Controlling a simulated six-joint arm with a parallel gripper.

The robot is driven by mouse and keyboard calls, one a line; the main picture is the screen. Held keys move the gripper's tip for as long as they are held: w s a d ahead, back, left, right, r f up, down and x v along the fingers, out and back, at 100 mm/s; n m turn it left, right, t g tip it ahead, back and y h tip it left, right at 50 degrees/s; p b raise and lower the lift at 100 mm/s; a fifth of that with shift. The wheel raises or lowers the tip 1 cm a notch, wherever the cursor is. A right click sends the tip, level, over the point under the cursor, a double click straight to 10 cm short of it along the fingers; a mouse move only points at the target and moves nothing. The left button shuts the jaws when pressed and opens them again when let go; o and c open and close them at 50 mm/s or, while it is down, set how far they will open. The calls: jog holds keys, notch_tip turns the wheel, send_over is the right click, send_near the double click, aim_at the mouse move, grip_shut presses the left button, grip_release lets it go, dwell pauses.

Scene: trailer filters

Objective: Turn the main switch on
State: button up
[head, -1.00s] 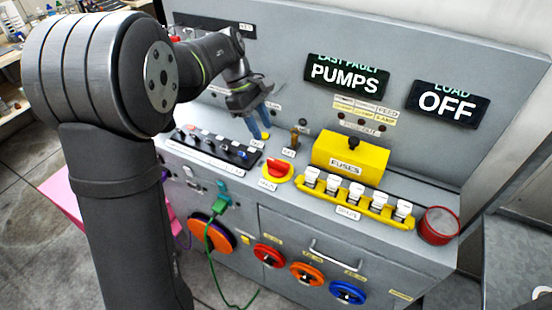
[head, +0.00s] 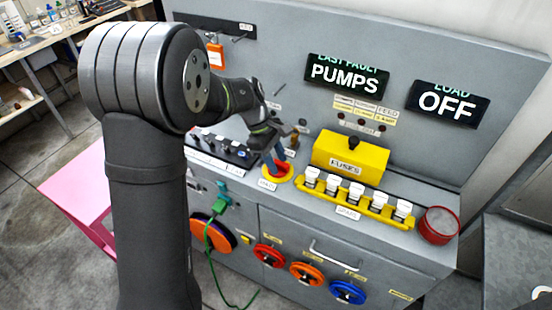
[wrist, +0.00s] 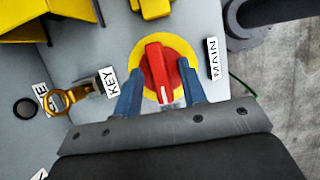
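The main switch is a red knob on a round yellow plate, beside a label reading MAIN. In the wrist view the red knob (wrist: 158,70) stands between my two blue fingers, its white mark toward the gripper. My gripper (wrist: 161,88) is open, with one finger on each side of the knob. Narrow gaps seem to show, but I cannot tell whether either finger touches it. In the head view my gripper (head: 275,170) is down at the yellow plate (head: 284,178) and hides most of the knob.
A brass key (wrist: 65,98) with a KEY label is left of the switch in the wrist view. In the head view, a yellow fuse box (head: 350,155), a row of white spare fuses (head: 357,192) and a black switch strip (head: 225,150) flank it. The LOAD display (head: 447,104) reads OFF.

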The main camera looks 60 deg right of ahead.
grip_shut()
jog(key=shift+m, duration=0.3)
jog(key=m+y, duration=0.1)
jog(key=m, duration=0.2)
jog(key=shift+d+m+y, duration=0.15)
jog(key=shift+m+y, duration=0.15)
jog(key=m, duration=0.2)
jog(key=m+t+y, duration=0.1)
jog(key=m, duration=0.1)
jog(key=shift+s+d+y, duration=0.1)
jog(key=shift+y, duration=0.2)
jog(key=m+t, duration=0.1)
jog(key=m, duration=0.4)
jog(key=shift+s+t+y, duration=0.1)
jog(key=shift+t+y, duration=0.3)
jog(key=m+t, duration=0.1)
jog(key=m, duration=0.3)
jog(key=shift+s+d+r+m+t, duration=0.1)
jog(key=shift+m+t, duration=0.2)
jog(key=shift+t, duration=0.1)
